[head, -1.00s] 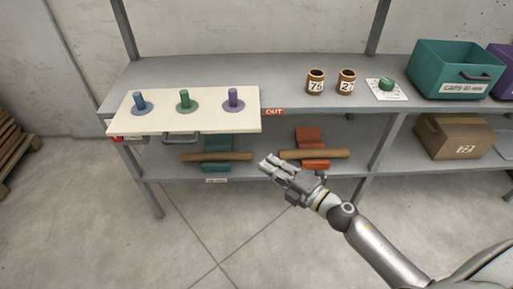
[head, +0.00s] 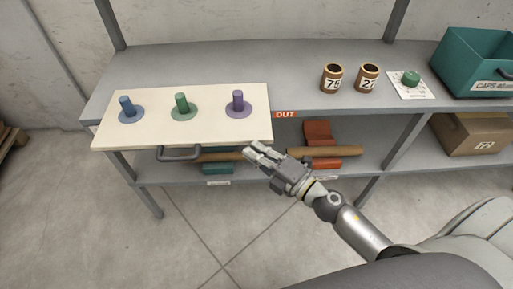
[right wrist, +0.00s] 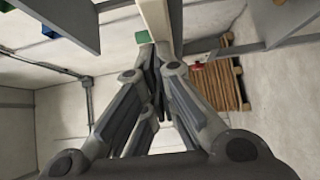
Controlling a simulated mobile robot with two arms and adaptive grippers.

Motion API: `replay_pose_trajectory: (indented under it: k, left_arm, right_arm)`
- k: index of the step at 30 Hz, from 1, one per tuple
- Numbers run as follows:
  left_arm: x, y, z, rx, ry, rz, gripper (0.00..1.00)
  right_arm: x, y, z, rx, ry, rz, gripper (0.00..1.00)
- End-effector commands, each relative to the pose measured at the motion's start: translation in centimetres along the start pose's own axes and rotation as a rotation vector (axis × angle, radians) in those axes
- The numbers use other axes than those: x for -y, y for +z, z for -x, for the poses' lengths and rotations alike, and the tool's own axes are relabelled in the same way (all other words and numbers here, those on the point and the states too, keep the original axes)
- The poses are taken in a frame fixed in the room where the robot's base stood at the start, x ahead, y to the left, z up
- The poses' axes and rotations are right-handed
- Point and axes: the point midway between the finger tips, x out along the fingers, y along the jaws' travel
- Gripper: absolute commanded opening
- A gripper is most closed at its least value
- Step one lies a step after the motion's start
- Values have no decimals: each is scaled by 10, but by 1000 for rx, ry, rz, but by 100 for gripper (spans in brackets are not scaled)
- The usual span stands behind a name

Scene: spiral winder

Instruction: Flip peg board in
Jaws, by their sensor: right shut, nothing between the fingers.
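The cream peg board (head: 160,135) lies flat on the left of the shelf and juts out past its front edge. Blue (head: 127,106), green (head: 181,104) and purple (head: 238,102) pegs stand on round bases on it. A dark handle (head: 180,156) hangs below its front edge. My right gripper (head: 253,153) is shut and empty by the board's front right corner; I cannot tell whether it touches. In the right wrist view, the board shows edge-on (right wrist: 155,18) just beyond the shut fingertips. My left gripper is out of view.
An "OUT" label (head: 285,114) marks the shelf edge right of the board. Two brown cups (head: 332,79), a green knob (head: 411,78) and a teal bin (head: 480,65) stand further right. Brown rolls on coloured holders (head: 325,151) lie on the lower shelf. The floor in front is clear.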

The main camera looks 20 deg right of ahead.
Motion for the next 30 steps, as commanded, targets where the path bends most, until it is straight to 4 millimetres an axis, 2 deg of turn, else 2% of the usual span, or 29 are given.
replay_pose_trajectory:
  k: [14,22,30]
  left_arm:
    - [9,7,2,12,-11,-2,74]
    - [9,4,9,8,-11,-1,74]
    - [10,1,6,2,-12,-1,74]
  right_arm:
    - [-1,6,-5,1,0,1,0]
    - [-3,44,-43,2,3,4,0]
    - [-1,87,-86,2,1,4,0]
